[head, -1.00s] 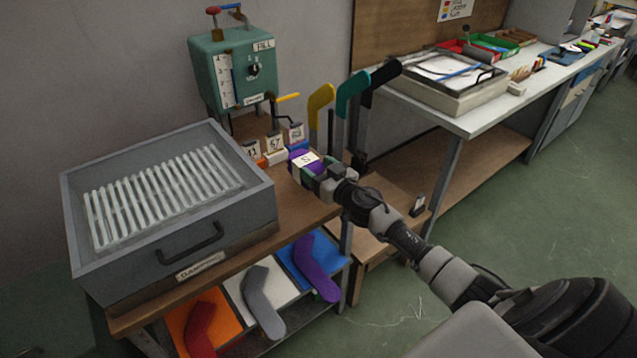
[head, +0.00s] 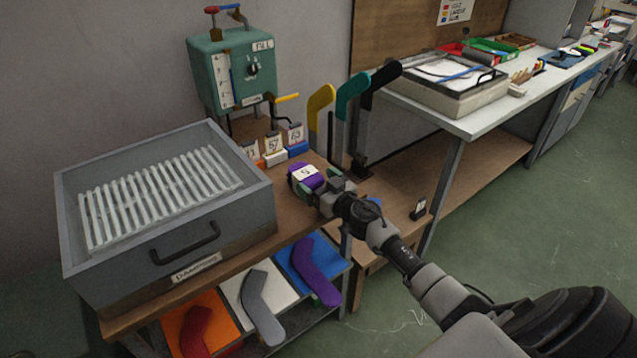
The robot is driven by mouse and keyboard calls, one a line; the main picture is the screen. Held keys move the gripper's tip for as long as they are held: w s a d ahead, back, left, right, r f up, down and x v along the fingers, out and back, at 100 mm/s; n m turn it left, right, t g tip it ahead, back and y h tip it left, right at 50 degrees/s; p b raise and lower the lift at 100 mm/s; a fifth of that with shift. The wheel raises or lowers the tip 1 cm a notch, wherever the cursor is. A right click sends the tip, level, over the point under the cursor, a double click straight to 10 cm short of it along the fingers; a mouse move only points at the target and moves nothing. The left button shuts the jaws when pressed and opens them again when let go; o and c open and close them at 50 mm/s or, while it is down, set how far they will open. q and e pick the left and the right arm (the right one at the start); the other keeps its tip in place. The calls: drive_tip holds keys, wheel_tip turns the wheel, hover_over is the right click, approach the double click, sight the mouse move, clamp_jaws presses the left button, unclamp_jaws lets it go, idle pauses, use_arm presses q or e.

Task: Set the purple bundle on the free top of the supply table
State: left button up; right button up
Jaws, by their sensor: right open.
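The purple bundle (head: 302,182) with a white label sits on the brown top of the supply table (head: 288,213), to the right of the grey drawer box. My right gripper (head: 320,189) is open at the bundle's right side, close to it; whether a finger still touches it I cannot tell. My left gripper is not in view.
The grey ribbed box (head: 203,245) fills the table's left part. Small numbered blocks (head: 274,150) stand behind the bundle, below the green dispenser (head: 234,70). Yellow, teal and black boards (head: 352,97) rise behind the gripper. Coloured bins with boards (head: 263,305) are below.

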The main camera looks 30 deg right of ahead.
drive_tip(key=shift+r, duration=0.15)
drive_tip(key=s+d, duration=0.1)
drive_tip(key=s, duration=1.1)
drive_tip(key=shift+d, duration=0.2)
drive_tip(key=s+a+f+m+g+h, duration=0.15)
drive_tip(key=s+f+g, duration=0.35)
drive_tip(key=f, duration=1)
drive_tip(key=s+d+f+g+h, duration=0.15)
drive_tip(key=s+f, duration=0.55)
drive_tip(key=f, duration=0.7)
drive_tip(key=s+a+f+g, duration=0.3)
drive_tip(key=s+a+f, duration=0.2)
drive_tip(key=s, duration=0.5)
drive_tip(key=s+a+f+n+g, duration=0.1)
drive_tip(key=s+a+f+g, duration=0.3)
drive_tip(key=s+f, duration=0.3)
drive_tip(key=s+a+f+n+g, duration=0.1)
drive_tip(key=s+a+f+g, duration=0.2)
drive_tip(key=s, duration=1)
wheel_tip(320, 180, down, 4)
drive_tip(key=a, duration=0.2)
drive_tip(key=shift+s+a+y+p, duration=0.3)
drive_tip(key=shift+y, duration=0.1)
drive_tip(key=shift+f+n, duration=0.1)
drive_tip(key=shift+n, duration=0.15)
